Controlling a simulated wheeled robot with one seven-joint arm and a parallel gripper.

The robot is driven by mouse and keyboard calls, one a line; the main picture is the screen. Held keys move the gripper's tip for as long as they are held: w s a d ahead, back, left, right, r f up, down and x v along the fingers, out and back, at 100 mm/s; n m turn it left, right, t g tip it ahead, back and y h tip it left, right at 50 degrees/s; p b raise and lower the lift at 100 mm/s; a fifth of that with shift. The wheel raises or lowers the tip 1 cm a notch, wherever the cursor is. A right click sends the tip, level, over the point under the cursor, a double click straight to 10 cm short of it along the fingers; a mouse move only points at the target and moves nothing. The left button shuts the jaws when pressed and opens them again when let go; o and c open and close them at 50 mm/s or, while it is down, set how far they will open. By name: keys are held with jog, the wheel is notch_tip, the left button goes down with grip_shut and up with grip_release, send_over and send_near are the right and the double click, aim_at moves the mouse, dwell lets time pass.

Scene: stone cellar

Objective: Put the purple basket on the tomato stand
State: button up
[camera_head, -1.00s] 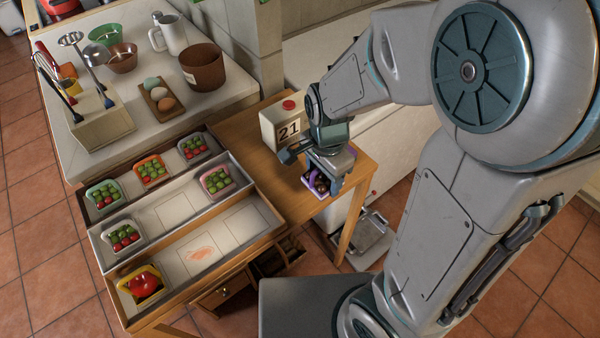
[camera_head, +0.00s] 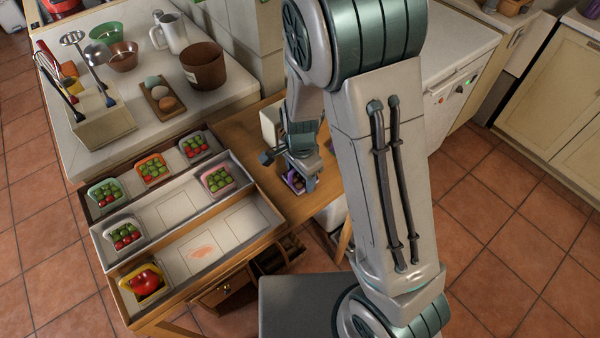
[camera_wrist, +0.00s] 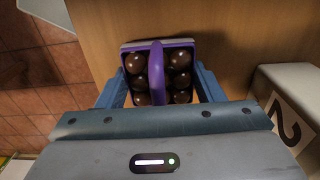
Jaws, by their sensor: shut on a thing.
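The purple basket (camera_wrist: 157,72) holds several dark brown round tomatoes and has a purple handle across its middle. My gripper (camera_wrist: 158,90) is shut on it, one finger at each side. In the head view the basket (camera_head: 296,183) is partly hidden under my gripper (camera_head: 303,168), over the wooden table. I cannot tell whether it touches the table. The tomato stand (camera_head: 245,224) lies to the left, with stepped tiers of marked-off slots. Several small baskets of red and green tomatoes sit on its upper tiers. A yellow basket (camera_head: 144,282) with a red tomato is at its lowest left end.
A wooden table (camera_head: 262,182) adjoins the stand's right side. A calendar block (camera_head: 270,128) stands on it, close to my arm; it also shows in the wrist view (camera_wrist: 290,115). A counter behind the stand carries a brown pot (camera_head: 203,66) and an egg tray (camera_head: 160,98).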

jog(key=shift+f, duration=0.2)
jog(key=o, duration=1)
notch_tip(320, 180, up, 12)
jog(key=shift+r, duration=0.25)
jog(key=shift+s+d+r+n+t, duration=0.55)
jog(key=shift+s+d+r+n, duration=1.15)
jog(key=shift+s+d+n, duration=0.35)
jog(key=shift+s+d+r+n+t, duration=0.6)
jog(key=shift+s+d+r+n, duration=1.25)
jog(key=shift+s, duration=0.4)
jog(key=shift+s+d+r+n+t, duration=0.55)
jog(key=shift+s+d+r+n, duration=1.15)
jog(key=shift+s+d, duration=0.4)
